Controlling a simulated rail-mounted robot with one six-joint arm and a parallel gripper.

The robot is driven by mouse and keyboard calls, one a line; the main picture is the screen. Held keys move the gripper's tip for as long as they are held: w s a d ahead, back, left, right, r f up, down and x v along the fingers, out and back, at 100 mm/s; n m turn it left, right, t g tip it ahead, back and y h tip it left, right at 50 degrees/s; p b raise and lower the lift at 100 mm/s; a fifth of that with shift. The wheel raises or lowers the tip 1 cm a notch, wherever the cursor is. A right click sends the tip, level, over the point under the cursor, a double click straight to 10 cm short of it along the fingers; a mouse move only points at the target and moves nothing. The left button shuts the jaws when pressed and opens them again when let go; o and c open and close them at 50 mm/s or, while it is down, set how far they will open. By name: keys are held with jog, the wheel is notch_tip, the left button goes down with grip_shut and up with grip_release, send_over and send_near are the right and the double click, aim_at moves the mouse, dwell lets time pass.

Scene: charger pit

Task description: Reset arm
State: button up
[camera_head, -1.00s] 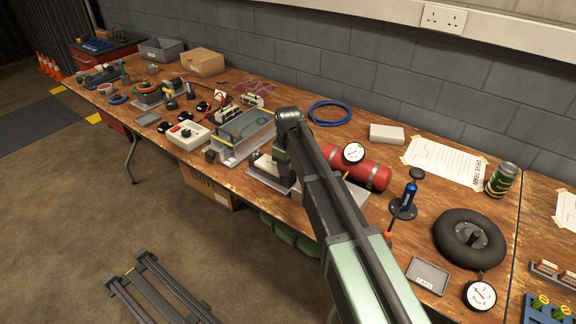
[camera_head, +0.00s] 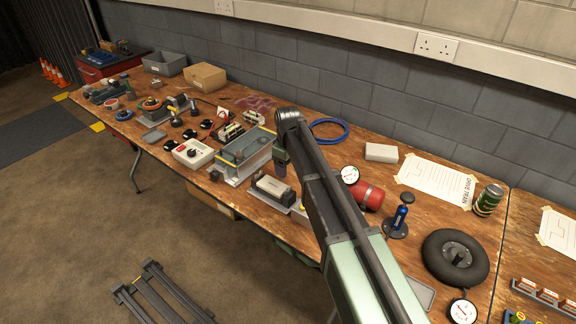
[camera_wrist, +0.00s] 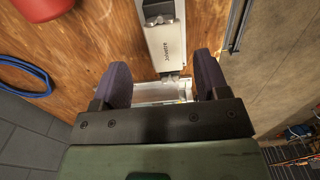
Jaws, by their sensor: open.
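My arm reaches over the wooden bench (camera_head: 375,148), with its dark elbow near the blue hose. My gripper (camera_wrist: 162,76) is open in the wrist view, its two dark fingers apart with nothing gripped. Beyond the fingers, a silver-grey device with a lettered side (camera_wrist: 166,42) stands on the bench; a pale part shows low between the fingers. In the head view my wrist hangs beside a grey fixture with a beige block (camera_head: 272,188); the fingertips are hard to make out there.
A red cylinder (camera_head: 369,196) with a gauge (camera_head: 350,174) lies just right of my arm. A grey-green tray fixture (camera_head: 243,150) and a white control box (camera_head: 193,153) stand to the left. A black wheel (camera_head: 455,258) and blue hand tool (camera_head: 399,217) are at right.

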jog(key=shift+r, duration=0.35)
jog(key=s+d+m, duration=0.3)
jog(key=s+d, duration=0.1)
jog(key=s, duration=0.5)
jog(key=s+d+m, duration=0.3)
jog(key=s+d, duration=0.1)
jog(key=s, duration=0.4)
jog(key=s+d+m, duration=0.4)
jog(key=s, duration=0.5)
jog(key=shift+s+d, duration=0.3)
jog(key=shift+d, duration=0.1)
